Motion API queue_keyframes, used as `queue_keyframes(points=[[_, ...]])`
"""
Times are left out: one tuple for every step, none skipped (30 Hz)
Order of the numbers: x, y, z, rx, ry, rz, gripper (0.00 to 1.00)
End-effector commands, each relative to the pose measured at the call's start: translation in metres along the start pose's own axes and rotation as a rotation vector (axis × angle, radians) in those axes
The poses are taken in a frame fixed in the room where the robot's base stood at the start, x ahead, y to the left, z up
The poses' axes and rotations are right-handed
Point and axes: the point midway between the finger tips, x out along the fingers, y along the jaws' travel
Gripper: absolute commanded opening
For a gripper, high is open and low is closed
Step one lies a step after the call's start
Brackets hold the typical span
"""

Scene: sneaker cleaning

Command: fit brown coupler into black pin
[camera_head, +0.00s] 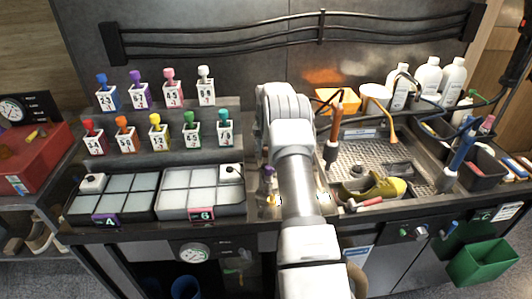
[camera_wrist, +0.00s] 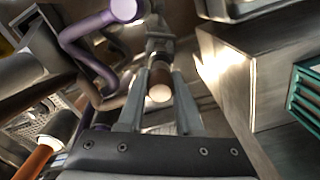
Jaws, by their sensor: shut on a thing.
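In the wrist view my gripper (camera_wrist: 160,76) is shut on the brown coupler (camera_wrist: 159,92). The coupler is a short brown cylinder with a pale round end that faces the camera. A brown hose (camera_wrist: 112,100) curves beside the left finger. I cannot make out the black pin with certainty in either view. A grey metal fitting (camera_wrist: 160,42) lies just beyond the fingertips, and I cannot tell if the coupler touches it. In the head view my arm hides the gripper and the coupler. A bit of brown hose (camera_head: 357,280) shows at the arm's lower right.
A purple hose (camera_wrist: 85,38) bends close to my gripper's left side. A grey panel (camera_wrist: 238,75) stands to its right. The counter holds a sink (camera_head: 385,160) with a yellow-green shoe (camera_head: 385,187), lidded trays (camera_head: 202,190) and several small bottles. A green bin (camera_head: 483,262) hangs at lower right.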

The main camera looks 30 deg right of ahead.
Motion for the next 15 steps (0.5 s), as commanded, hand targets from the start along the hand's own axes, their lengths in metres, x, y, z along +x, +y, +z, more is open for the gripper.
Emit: queue_keyframes(points=[[0.002, 0.0, 0.0, 0.0, 0.0, 0.0, 0.0], [0.003, 0.0, 0.0, 0.0, 0.0, 0.0, 0.0], [0.004, 0.0, 0.0, 0.0, 0.0, 0.0, 0.0], [0.005, 0.0, 0.0, 0.0, 0.0, 0.0, 0.0], [0.005, 0.0, 0.0, 0.0, 0.0, 0.0, 0.0], [0.006, 0.0, 0.0, 0.0, 0.0, 0.0, 0.0], [0.007, 0.0, 0.0, 0.0, 0.0, 0.0, 0.0], [0.008, 0.0, 0.0, 0.0, 0.0, 0.0, 0.0], [0.009, 0.0, 0.0, 0.0, 0.0, 0.0, 0.0], [0.01, 0.0, 0.0, 0.0, 0.0, 0.0, 0.0], [0.01, 0.0, 0.0, 0.0, 0.0, 0.0, 0.0], [0.011, 0.0, 0.0, 0.0, 0.0, 0.0, 0.0], [0.012, 0.0, 0.0, 0.0, 0.0, 0.0, 0.0], [0.013, 0.0, 0.0, 0.0, 0.0, 0.0, 0.0], [0.014, 0.0, 0.0, 0.0, 0.0, 0.0, 0.0]])
